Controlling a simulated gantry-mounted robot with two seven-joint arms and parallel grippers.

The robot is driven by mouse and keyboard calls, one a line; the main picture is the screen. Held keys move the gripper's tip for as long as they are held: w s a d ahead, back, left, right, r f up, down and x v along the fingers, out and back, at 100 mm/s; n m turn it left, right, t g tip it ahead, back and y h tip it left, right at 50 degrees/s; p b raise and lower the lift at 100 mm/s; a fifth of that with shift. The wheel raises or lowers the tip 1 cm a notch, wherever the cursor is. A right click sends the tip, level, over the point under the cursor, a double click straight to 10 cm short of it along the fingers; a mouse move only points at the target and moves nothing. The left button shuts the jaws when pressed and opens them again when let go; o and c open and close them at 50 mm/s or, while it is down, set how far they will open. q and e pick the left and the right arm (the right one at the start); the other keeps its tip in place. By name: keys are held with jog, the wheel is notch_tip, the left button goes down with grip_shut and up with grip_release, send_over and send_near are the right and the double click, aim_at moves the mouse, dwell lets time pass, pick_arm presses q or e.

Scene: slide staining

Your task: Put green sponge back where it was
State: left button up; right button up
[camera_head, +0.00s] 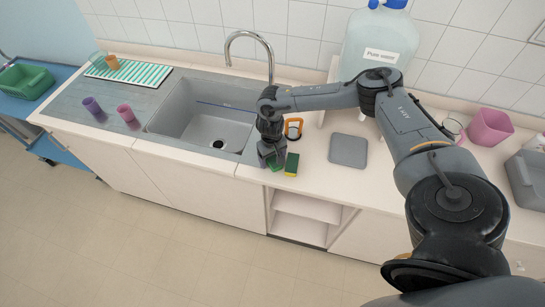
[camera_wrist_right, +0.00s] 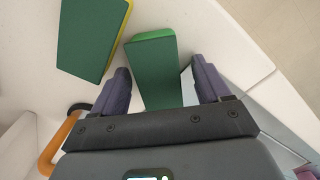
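A green sponge (camera_wrist_right: 155,70) lies between the two fingers of my right gripper (camera_wrist_right: 160,65) in the right wrist view. A gap shows between the sponge and the right-hand finger, so the gripper looks open around it. In the head view, my right gripper (camera_head: 270,158) is low over the counter beside the sink, and only a bit of the green sponge (camera_head: 275,166) shows under it. A second sponge, green with a yellow layer (camera_head: 292,164), lies just to the right; it also shows at the wrist view's upper left (camera_wrist_right: 90,35). My left gripper is out of view.
The sink (camera_head: 208,120) with its curved tap is left of my gripper. An orange-handled item (camera_head: 293,128) stands close behind it. A grey square pad (camera_head: 348,150) lies to the right. The counter's front edge is close. Purple (camera_head: 94,108) and pink (camera_head: 127,115) cups are left.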

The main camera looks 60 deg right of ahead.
aim_at(272, 157)
jog(key=shift+r, duration=0.15)
jog(key=shift+r, duration=0.25)
notch_tip(272, 157, up, 12)
jog(key=p, duration=0.2)
jog(key=w+a+f+n+t+y, duration=0.1)
jog(key=w+a+f+n+t, duration=0.2)
jog(key=a, duration=0.7)
jog(key=w+a+f+n+y, duration=0.1)
jog(key=a+f+n, duration=0.35)
jog(key=a, duration=0.65)
jog(key=s+a+r+n+t+y, duration=0.1)
jog(key=a+r+n+t+y, duration=0.1)
jog(key=a, duration=0.8)
jog(key=s+a+r+n+t+y, duration=0.1)
jog(key=s+a+r+n+t, duration=0.15)
jog(key=a, duration=0.65)
jog(key=s+d+f+m+g+h, duration=0.1)
jog(key=s+d+m+g+h, duration=0.2)
jog(key=s+d, duration=0.9)
jog(key=s+h, duration=0.1)
jog(key=s, duration=0.2)
jog(key=shift+d+m+g, duration=0.3)
jog(key=shift+d+g, duration=0.05)
